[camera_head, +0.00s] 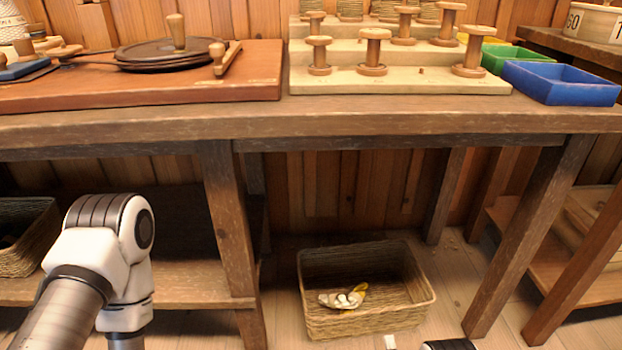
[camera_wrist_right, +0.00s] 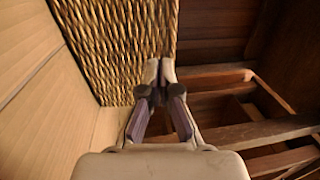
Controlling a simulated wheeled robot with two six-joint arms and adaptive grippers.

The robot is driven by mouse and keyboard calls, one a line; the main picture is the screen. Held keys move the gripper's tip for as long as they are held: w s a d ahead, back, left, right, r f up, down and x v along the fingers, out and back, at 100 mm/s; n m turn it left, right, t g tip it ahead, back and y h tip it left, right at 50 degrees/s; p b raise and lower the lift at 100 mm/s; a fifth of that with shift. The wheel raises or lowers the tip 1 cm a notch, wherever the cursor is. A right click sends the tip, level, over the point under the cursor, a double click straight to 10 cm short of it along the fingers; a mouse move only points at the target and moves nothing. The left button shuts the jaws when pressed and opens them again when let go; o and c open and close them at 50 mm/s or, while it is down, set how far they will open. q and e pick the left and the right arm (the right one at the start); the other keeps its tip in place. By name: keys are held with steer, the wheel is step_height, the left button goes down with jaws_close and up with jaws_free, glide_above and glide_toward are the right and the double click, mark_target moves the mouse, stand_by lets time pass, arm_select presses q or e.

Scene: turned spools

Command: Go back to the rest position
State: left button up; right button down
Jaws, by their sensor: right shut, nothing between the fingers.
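My right gripper (camera_wrist_right: 159,72) is shut and empty in the right wrist view, its two fingertips together. A woven surface (camera_wrist_right: 110,40) lies behind and left of the fingertips; I cannot tell whether they touch it. In the head view only small parts, seemingly of my right arm, show at the bottom edge. My left arm stands at the lower left of the head view, below the tabletop; its gripper is out of view.
The workbench (camera_head: 400,115) carries a stepped spool rack (camera_head: 320,88), a red-brown board (camera_head: 180,92), a blue tray (camera_head: 560,84) and a green tray (camera_head: 512,56). Below it, a woven basket (camera_head: 350,325) with a pair of gloves (camera_head: 345,299) stands on the floor between table legs (camera_head: 228,230).

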steer(key=w+d+r+n+g+h+p, duration=0.1)
steer(key=w+r+g+p, duration=0.1)
steer(key=r, duration=0.6)
steer(key=w+d+r+n+g+p, duration=0.1)
steer(key=w+d+r+g+p, duration=0.15)
steer(key=r, duration=0.55)
steer(key=s+f+n+g+p, duration=0.1)
steer(key=s+n+g, duration=1.35)
steer(key=s, duration=2.05)
step_height(320, 180, up, 38)
steer(key=p, duration=3.8)
steer(key=shift+a+g+p, duration=0.15)
steer(key=shift+g+p, duration=0.15)
steer(key=shift+p, duration=0.05)
